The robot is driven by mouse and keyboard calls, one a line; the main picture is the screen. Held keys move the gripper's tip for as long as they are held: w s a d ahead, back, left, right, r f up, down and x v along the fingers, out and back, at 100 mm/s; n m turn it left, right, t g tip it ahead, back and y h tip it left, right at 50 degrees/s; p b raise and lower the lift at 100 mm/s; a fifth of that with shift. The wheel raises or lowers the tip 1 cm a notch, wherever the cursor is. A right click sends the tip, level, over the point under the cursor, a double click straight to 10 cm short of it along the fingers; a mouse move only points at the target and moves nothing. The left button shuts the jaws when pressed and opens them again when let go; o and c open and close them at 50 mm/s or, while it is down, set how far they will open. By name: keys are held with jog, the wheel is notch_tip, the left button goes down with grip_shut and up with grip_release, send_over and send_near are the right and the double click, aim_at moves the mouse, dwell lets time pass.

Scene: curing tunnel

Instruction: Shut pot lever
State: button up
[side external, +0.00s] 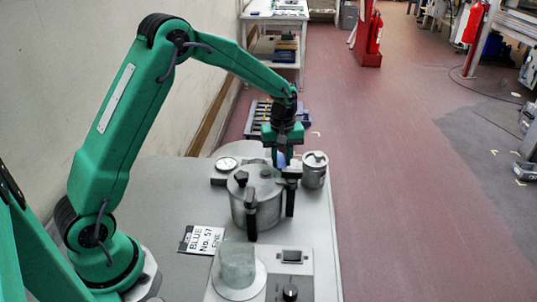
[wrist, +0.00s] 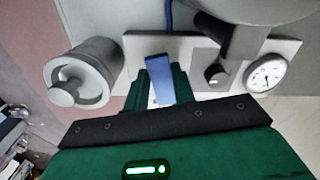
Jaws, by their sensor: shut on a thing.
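The silver pot (side external: 257,209) with dark clamps and a lid stands on the grey bench. A blue lever (wrist: 174,90) shows between my green fingers in the wrist view, over a pale plate beside the pot (wrist: 255,8). A small blue patch of it shows in the side view (side external: 281,160). My gripper (side external: 281,164) points down at the pot's far side. In the wrist view my gripper (wrist: 164,72) is shut on the blue lever. My fingers hide part of the lever and its pivot.
A metal canister (side external: 314,171) and a round gauge (side external: 226,163) stand close to my gripper on either side. A dark knob (wrist: 216,75) is near the lever. A lettered card (side external: 203,239) and a scale with a cup (side external: 237,266) are nearer the front.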

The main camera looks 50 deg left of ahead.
jog(key=shift+s+a+r+m, duration=0.1)
jog(key=shift+s+a+m, duration=0.1)
jog(key=shift+m, duration=0.45)
jog(key=shift+s+a+m, duration=0.1)
jog(key=shift+s+m, duration=0.1)
jog(key=shift+m, duration=0.45)
jog(key=o, duration=1)
notch_tip(320, 180, up, 7)
jog(key=shift+r, duration=0.35)
jog(key=shift+s+r, duration=0.1)
